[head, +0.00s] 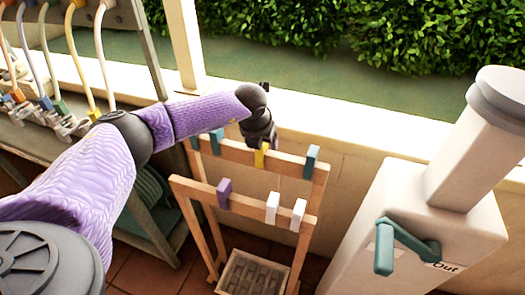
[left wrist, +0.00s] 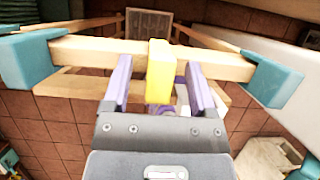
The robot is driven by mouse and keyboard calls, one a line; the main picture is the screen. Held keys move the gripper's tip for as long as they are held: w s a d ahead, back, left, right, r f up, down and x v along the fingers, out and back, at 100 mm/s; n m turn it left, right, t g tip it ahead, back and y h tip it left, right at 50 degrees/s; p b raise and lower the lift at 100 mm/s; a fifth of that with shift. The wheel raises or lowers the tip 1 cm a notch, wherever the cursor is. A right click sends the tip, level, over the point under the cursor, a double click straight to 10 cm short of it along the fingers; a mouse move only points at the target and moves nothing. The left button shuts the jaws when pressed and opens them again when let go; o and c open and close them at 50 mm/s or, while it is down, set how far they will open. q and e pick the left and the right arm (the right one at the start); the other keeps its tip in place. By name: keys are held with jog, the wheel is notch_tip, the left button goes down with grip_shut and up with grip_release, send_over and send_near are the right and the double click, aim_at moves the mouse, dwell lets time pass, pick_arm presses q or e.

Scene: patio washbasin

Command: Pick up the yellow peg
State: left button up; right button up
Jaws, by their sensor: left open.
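The yellow peg (head: 260,157) sits over the upper rail of a wooden rack (head: 290,161), between teal pegs. My left gripper (head: 262,139) is directly above it in the head view and partly hides it. In the left wrist view the yellow peg (left wrist: 160,75) stands between the two purple fingers of my open left gripper (left wrist: 158,85), with a gap showing on each side. The fingers reach down on both sides of the peg, over the rail. My right gripper is not in view.
Teal pegs (head: 311,160) flank the yellow one on the upper rail. A purple peg (head: 224,192) and two white pegs (head: 271,207) sit on the lower rail. A pale pedestal (head: 400,225) with a teal handle (head: 384,250) stands right. Hoses (head: 73,70) hang at left.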

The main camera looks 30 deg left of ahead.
pick_arm(q)
grip_shut()
dwell(0.3)
notch_tip(320, 180, up, 18)
jog(key=p, duration=0.3)
